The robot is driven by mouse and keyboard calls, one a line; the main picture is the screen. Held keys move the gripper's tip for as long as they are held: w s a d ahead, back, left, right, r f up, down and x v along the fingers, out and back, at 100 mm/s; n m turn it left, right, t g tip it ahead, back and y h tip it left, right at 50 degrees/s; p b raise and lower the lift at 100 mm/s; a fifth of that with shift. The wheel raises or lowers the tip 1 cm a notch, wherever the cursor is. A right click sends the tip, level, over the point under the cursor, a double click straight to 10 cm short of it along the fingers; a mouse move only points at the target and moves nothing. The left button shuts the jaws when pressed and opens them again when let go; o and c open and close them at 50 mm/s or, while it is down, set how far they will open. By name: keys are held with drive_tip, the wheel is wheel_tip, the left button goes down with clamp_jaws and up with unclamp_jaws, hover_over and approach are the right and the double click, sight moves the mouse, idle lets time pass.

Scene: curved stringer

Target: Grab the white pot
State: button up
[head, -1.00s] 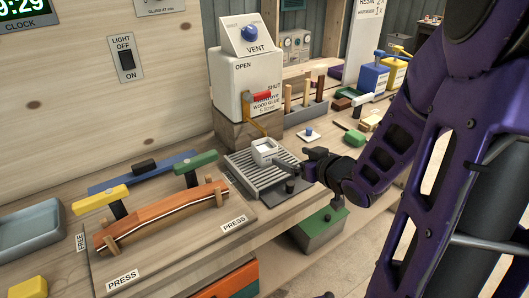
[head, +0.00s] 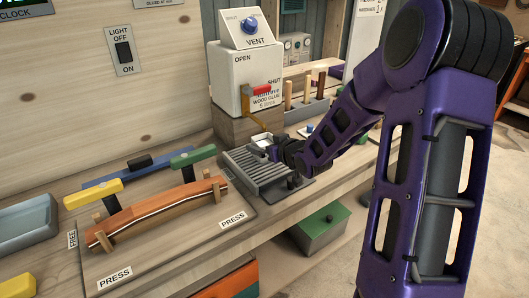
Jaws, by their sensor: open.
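The white glue dispenser (head: 243,75) with its red lever and amber spout stands just behind the pot. The slatted rack (head: 256,168) lies beneath. A press board (head: 160,240) with a curved wooden strip is at left. Tool handles stand behind my arm.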

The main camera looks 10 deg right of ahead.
drive_tip(key=shift+w+a+f, duration=0.15)
drive_tip(key=shift+w, duration=0.3)
drive_tip(key=c, duration=1.4)
drive_tip(key=shift+c, duration=0.2)
